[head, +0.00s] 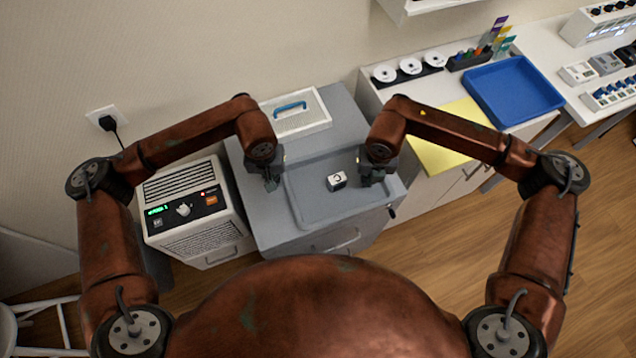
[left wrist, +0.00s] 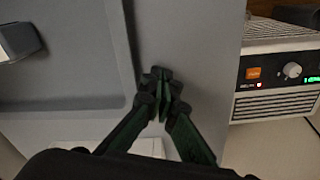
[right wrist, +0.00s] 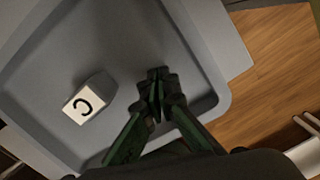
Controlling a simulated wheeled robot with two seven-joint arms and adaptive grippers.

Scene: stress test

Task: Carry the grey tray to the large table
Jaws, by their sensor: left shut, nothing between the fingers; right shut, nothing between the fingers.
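The grey tray (head: 312,212) lies on the grey cabinet (head: 250,222) in front of me. Contact is unclear.
A lidded white box with a blue handle (head: 297,118) stands behind the tray. A white machine (head: 192,215) stands left of the cabinet. At right, a white counter holds a blue tray (head: 513,88) and a yellow sheet (head: 432,150); a white table (head: 556,52) with devices stands beyond.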

